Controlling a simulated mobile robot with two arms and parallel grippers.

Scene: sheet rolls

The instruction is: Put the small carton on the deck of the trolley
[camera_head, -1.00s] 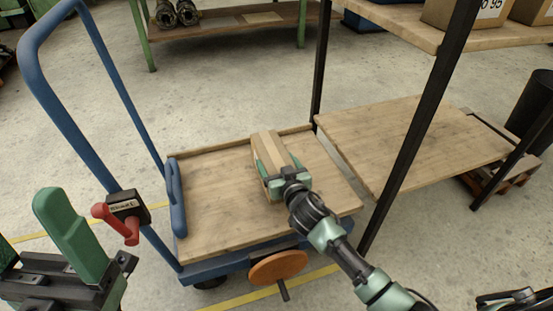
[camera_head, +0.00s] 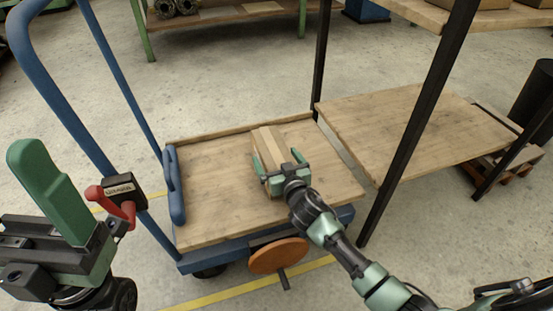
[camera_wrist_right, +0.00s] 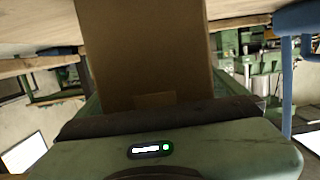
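The small brown carton (camera_head: 268,142) lies on the wooden deck (camera_head: 212,192) of the blue trolley, right of the deck's middle. My right gripper (camera_head: 279,158) is around the carton's near end. Its green fingers stand on either side, with a gap showing at the right finger, so it looks open. In the right wrist view the carton (camera_wrist_right: 145,45) fills the middle between the fingers; its underside is hidden. My left gripper (camera_head: 50,190) is at the left edge, away from the carton. One green finger shows clearly; its opening cannot be judged.
The trolley's blue handle (camera_head: 60,95) rises at the left, with a red lever (camera_head: 118,203) near it. A rack with a wooden lower shelf (camera_head: 415,135) and black posts (camera_head: 425,105) stands close to the right. Bare deck lies left of the carton.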

